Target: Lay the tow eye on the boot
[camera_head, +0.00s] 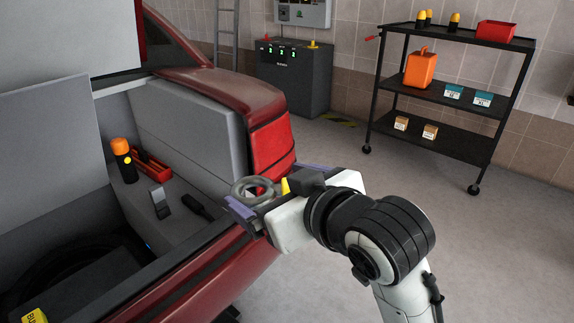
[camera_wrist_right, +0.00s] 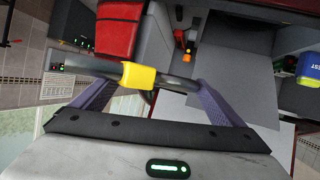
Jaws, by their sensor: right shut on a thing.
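The tow eye (camera_head: 251,188) is a grey ring on a shank with a yellow sleeve. It is between the purple fingers of my right gripper (camera_head: 268,191), which is shut on it. In the right wrist view the grey shank and yellow sleeve of the tow eye (camera_wrist_right: 139,76) run across my right gripper's fingers (camera_wrist_right: 155,84). The gripper holds it in the air by the rear corner of the red car, near the tail light. The open boot (camera_head: 180,226) with its grey floor lies to its left. My left gripper is not in view.
In the boot are an orange-topped black torch (camera_head: 123,160), a red tray (camera_head: 151,167), a small grey item (camera_head: 160,203) and a black item (camera_head: 197,207). The red tail light (camera_head: 271,145) and boot edge are close to the gripper. A black cart (camera_head: 445,95) stands back right.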

